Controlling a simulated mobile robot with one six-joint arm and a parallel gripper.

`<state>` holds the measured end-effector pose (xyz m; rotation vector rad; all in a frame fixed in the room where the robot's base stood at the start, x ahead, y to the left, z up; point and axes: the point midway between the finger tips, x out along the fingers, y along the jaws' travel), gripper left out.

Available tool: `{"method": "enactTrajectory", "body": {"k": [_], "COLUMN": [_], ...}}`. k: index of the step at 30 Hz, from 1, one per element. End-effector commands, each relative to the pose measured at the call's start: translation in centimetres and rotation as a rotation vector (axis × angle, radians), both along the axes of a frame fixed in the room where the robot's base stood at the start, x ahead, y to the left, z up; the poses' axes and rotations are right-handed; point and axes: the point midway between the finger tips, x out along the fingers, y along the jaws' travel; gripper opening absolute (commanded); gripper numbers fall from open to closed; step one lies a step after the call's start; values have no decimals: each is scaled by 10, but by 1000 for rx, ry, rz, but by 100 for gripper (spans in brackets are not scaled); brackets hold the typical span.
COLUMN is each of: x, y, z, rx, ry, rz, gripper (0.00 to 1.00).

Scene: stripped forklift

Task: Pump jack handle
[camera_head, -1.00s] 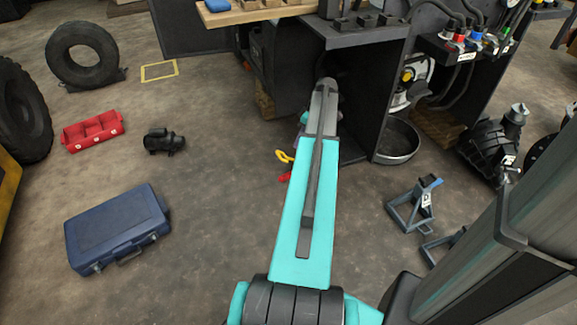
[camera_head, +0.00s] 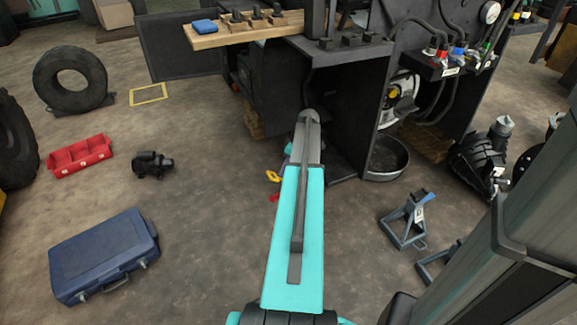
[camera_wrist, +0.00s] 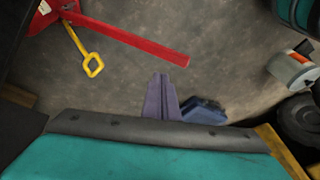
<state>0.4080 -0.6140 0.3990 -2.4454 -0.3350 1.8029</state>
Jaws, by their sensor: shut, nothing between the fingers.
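A red jack part with a long straight red bar (camera_wrist: 130,42) crosses the upper left of the wrist view. A yellow rod with a loop end (camera_wrist: 92,66) hangs beside it. In the head view only small bits of yellow (camera_head: 272,176) and red (camera_head: 275,197) show left of my arm. My gripper (camera_wrist: 162,80) is shut and empty in the wrist view, pointing over bare floor. In the head view my arm hides most of the gripper and the jack.
The dark forklift body (camera_head: 345,110) stands ahead, with a round pan (camera_head: 385,172) under it. A jack stand (camera_head: 408,222) is at right. Floor between the case and my arm is clear.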

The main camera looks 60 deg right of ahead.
Motion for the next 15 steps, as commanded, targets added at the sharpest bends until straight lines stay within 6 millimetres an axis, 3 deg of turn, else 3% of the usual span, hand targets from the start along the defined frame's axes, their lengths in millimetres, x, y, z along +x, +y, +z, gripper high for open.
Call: {"method": "enactTrajectory", "body": {"k": [9,15], "x": [13,11], "y": [11,26], "z": [-46,-65], "rx": [1,1], "ry": [0,0], "rz": [1,0], "gripper": [0,0]}}
